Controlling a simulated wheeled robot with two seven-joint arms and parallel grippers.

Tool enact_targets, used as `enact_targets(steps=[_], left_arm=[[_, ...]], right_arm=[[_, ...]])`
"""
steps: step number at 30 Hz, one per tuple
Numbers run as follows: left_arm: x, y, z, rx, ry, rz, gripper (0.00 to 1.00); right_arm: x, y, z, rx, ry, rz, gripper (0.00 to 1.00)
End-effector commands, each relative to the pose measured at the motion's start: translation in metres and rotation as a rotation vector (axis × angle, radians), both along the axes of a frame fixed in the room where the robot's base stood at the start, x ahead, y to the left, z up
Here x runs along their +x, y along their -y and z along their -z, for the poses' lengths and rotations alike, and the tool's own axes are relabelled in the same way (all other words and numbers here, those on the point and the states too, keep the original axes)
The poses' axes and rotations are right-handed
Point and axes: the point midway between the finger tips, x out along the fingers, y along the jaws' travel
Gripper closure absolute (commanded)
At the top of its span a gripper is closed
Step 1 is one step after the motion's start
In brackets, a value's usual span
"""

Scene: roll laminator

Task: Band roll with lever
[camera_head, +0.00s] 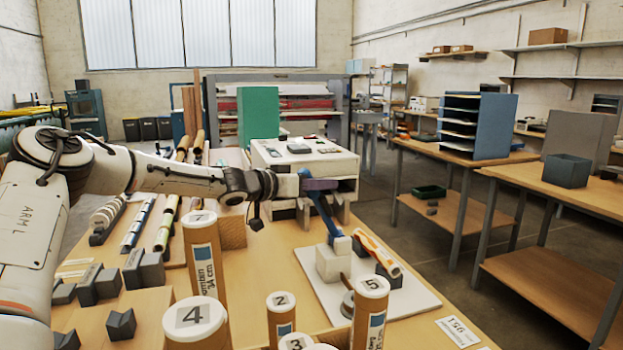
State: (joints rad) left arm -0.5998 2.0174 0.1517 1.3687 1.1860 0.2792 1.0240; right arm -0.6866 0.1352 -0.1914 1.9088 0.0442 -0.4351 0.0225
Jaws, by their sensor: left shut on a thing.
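My left gripper (312,183) reaches in from the left and is shut on the upper end of a blue lever (326,216). The lever slopes down to the right to a pale block (331,263) on a white board (413,303). A roll (378,251) with an orange and white wrap lies tilted on dark supports (389,276) just right of the lever's lower end. I cannot tell whether a band is around it. My right gripper is not in view.
Numbered upright tubes, such as tube 4 (195,320) and tube 5 (370,310), stand at the front. A white machine (304,160) stands behind the lever. Grey V-blocks (121,324) and rolls lie at left. Wooden tables (540,178) stand at right.

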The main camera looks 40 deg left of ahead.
Motion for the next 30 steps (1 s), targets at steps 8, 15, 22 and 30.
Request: enact_targets(steps=[8,15,22,30], left_arm=[[0.029,0.016,-0.008,0.105,-0.176,0.004,1.0],[0.046,0.024,-0.007,0.16,-0.285,0.002,1.0],[0.055,0.029,-0.005,0.186,-0.348,0.001,1.0],[0.059,0.031,-0.005,0.192,-0.371,0.001,1.0]], right_arm=[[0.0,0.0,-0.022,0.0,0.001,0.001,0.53],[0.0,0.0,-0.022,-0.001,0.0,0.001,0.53],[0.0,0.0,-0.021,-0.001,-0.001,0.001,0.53],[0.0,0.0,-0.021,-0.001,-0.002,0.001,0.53]])
